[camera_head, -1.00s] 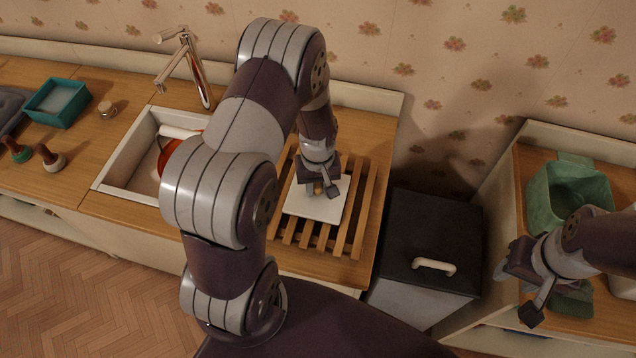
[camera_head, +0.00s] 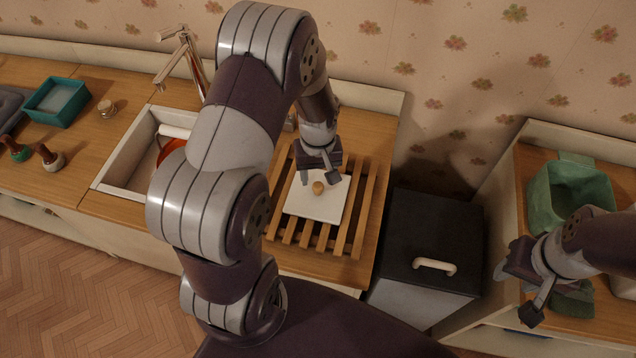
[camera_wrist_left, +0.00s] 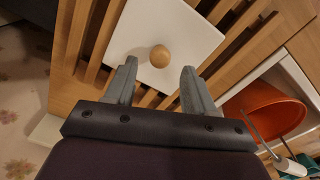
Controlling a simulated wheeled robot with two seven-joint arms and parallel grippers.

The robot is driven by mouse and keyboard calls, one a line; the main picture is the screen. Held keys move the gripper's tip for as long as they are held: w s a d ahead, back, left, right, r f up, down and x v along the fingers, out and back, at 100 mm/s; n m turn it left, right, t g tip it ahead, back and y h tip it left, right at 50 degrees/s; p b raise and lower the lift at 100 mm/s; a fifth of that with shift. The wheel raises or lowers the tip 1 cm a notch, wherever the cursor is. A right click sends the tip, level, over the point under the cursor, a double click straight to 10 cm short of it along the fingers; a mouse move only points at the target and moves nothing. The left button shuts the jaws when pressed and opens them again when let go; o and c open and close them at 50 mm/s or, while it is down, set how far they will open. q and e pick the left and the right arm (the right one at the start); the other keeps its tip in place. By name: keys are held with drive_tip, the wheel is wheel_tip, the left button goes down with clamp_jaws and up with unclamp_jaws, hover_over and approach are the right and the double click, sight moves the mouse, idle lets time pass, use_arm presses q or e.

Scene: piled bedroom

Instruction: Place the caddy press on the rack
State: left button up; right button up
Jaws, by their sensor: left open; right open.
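The caddy press appears to be the white square plate (camera_head: 322,204) with a round wooden knob (camera_head: 318,188). It lies flat on the slatted wooden rack (camera_head: 359,232) beside the sink. In the left wrist view the plate (camera_wrist_left: 185,35) and its knob (camera_wrist_left: 159,56) lie just beyond the fingertips. My left gripper (camera_head: 320,179) is open and empty above the plate's far edge, apart from the knob. My right gripper (camera_head: 515,290) is open and empty at the right, near the green bin.
A white sink (camera_head: 125,165) holds an orange item (camera_head: 170,150), partly hidden by my left arm. A black-lidded bin (camera_head: 432,235) stands right of the rack. A green container (camera_head: 568,196) is on the right counter. A teal tray (camera_head: 57,103) and stamps sit at left.

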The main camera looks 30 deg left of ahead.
sight(318, 186)
use_arm(q)
wheel_tip(318, 186, up, 7)
drive_tip(key=s+d+r+m+t, duration=0.1)
drive_tip(key=s+d+r+m, duration=0.3)
drive_tip(key=s+m, duration=0.3)
drive_tip(key=shift+s+d, duration=0.65)
drive_tip(key=shift+s, duration=0.45)
drive_tip(key=shift+s+r, duration=0.1)
drive_tip(key=shift+d, duration=0.1)
